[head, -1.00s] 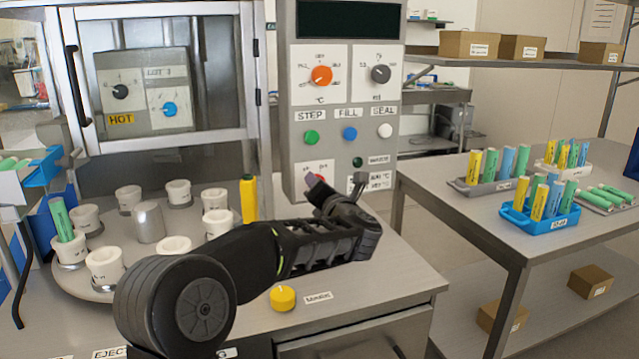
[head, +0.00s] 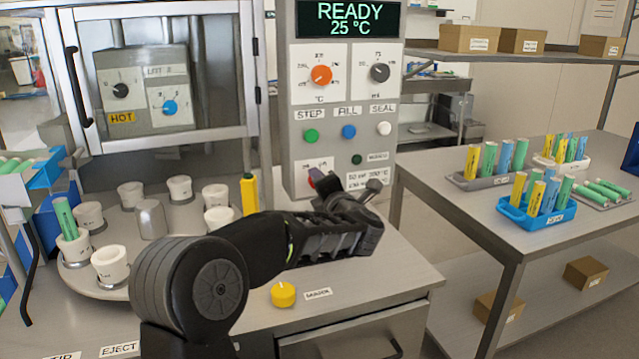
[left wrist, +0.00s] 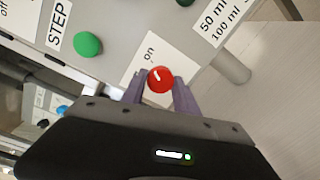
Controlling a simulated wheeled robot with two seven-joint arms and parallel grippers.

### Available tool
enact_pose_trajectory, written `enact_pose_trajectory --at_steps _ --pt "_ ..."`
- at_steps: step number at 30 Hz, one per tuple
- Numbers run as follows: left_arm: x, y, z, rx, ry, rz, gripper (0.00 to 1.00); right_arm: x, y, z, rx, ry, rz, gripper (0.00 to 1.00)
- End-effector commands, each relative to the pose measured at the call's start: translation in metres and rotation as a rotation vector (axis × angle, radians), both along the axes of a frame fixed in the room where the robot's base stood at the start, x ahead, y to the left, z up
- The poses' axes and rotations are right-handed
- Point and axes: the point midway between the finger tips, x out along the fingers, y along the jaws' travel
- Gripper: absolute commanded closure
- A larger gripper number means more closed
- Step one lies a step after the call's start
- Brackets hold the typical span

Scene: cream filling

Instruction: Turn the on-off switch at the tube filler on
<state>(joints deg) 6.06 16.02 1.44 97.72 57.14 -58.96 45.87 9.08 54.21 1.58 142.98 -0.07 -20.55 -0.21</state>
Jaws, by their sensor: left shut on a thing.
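The tube filler's control panel (head: 346,95) stands at the middle of the head view. Its display (head: 347,18) is lit and reads READY, 25 °C. The red on-off switch (left wrist: 160,80) shows in the left wrist view, with the word "on" printed beside it and a short white mark on its face. My left gripper (head: 318,177) is at the panel's lower part, its fingers on either side of the switch and shut on it. In the head view the gripper hides most of the switch. My right gripper is not in view.
Green (head: 311,136), blue (head: 349,132) and white (head: 384,128) buttons sit above the switch. A turntable with white cups (head: 109,263) stands at left, near a yellow bottle (head: 249,195). A yellow knob (head: 283,294) is on the front bench. A side table with tube racks (head: 540,217) is at right.

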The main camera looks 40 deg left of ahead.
Motion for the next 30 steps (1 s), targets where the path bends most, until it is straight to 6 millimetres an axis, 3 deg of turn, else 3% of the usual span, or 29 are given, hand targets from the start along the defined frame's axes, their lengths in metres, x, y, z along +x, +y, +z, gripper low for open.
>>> enact_pose_trajectory --at_steps 5,6,13,23,30 --pt "0.0 -0.001 -0.001 0.001 0.002 -0.002 1.0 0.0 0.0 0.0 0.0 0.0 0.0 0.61" --pt "0.0 -0.001 -0.001 0.001 0.002 -0.002 0.61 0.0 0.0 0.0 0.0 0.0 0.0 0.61" --pt "0.0 0.0 0.0 -0.001 0.0 -0.001 0.43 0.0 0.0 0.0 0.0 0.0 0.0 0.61" --pt "-0.002 -0.003 0.0 0.0 -0.001 -0.001 0.43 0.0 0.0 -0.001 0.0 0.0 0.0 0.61" --pt "-0.019 -0.027 0.001 -0.001 0.0 -0.003 0.43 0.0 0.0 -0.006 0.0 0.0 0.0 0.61"
